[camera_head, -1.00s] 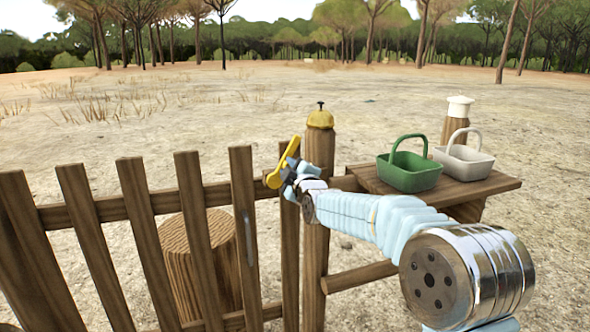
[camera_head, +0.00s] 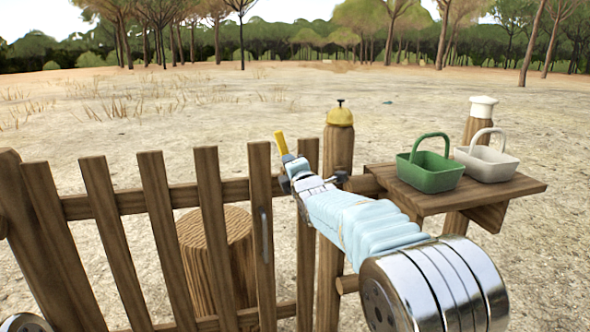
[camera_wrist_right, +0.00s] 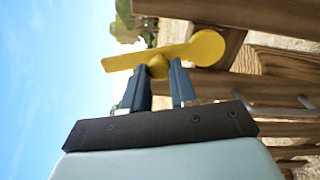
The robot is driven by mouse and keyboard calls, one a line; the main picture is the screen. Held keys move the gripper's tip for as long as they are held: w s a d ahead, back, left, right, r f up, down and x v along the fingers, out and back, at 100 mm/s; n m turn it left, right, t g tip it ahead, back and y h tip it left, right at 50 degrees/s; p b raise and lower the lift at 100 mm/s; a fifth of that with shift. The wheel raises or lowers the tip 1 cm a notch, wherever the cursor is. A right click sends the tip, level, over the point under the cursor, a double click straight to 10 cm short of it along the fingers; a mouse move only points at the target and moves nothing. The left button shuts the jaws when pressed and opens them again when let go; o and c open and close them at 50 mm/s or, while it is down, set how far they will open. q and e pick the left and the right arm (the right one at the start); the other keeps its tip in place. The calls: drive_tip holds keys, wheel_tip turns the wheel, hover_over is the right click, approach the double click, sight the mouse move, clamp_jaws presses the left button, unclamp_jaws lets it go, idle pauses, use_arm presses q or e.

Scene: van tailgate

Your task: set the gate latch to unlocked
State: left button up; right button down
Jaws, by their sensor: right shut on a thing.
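The yellow gate latch (camera_head: 281,143) sits at the top of the wooden gate (camera_head: 160,205), beside the gate post (camera_head: 337,160). In the head view only its upper end shows, pointing up and slightly left; my gripper hides the rest. The right wrist view shows the latch (camera_wrist_right: 140,58) as a flat yellow lever with a round end (camera_wrist_right: 207,47). My right gripper (camera_wrist_right: 160,80) is shut on the latch, its two dark fingers on either side of a yellow knob on the lever. My left gripper is not in view.
A yellow bell (camera_head: 340,115) tops the post. A wooden shelf (camera_head: 440,203) to the right carries a green basket (camera_head: 430,173) and a white basket (camera_head: 488,160). A stump (camera_head: 210,265) stands behind the gate. Open sandy ground lies beyond.

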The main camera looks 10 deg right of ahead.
drive_tip(key=shift+a+f+n, duration=0.1)
drive_tip(key=shift+a+n, duration=0.1)
drive_tip(key=shift+n, duration=0.2)
drive_tip(key=c, duration=0.9)
unclamp_jaws()
drive_tip(key=s, duration=1.3)
drive_tip(key=shift+s+d, duration=0.25)
drive_tip(key=shift+s, duration=0.15)
drive_tip(key=shift+c, duration=0.4)
